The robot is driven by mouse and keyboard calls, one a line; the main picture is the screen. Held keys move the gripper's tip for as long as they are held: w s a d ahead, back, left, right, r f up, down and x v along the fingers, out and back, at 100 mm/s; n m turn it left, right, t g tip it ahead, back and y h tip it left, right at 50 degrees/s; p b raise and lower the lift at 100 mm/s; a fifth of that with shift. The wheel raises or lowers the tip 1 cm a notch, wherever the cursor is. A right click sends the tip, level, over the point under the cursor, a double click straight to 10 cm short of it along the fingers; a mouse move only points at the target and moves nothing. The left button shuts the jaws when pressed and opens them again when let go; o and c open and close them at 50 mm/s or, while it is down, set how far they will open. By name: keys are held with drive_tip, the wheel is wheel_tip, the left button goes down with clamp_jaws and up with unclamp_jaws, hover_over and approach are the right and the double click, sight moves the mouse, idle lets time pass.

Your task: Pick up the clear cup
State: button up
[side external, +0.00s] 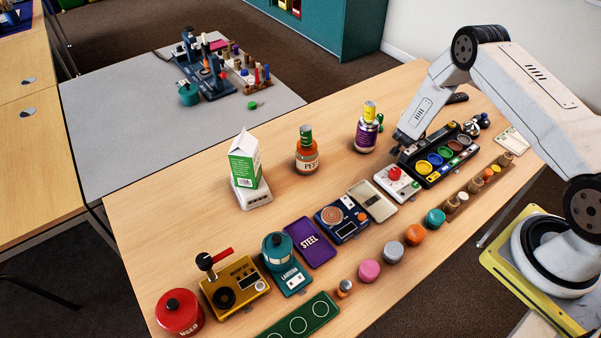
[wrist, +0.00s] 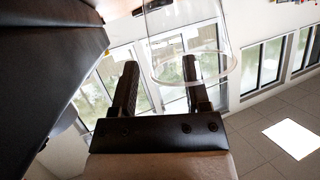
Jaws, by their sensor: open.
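A clear cup (wrist: 192,30) shows at the top of the wrist view, cut off by the upper edge. It is see-through, with a round ring at its lower end. My gripper (wrist: 160,64) is open, with its two dark fingers apart. The cup's ring overlaps the right fingertip in the picture; I cannot tell whether they touch. I see nothing held. In the side view my gripper (side external: 408,143) is low over the table, by the black tray of coloured pots. I cannot make out the cup there.
The black paint tray (side external: 461,142) lies close to my gripper. A purple-labelled bottle (side external: 367,132), an orange bottle (side external: 307,158) and a green carton (side external: 245,163) stand left of it. Boxes and coloured pots line the near side. Bare wood (side external: 180,235) shows at the left.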

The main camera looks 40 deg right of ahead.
drive_tip(key=shift+w+d+f, duration=0.15)
drive_tip(key=shift+d+f, duration=0.05)
drive_tip(key=shift+d, duration=0.3)
clamp_jaws()
idle(0.3)
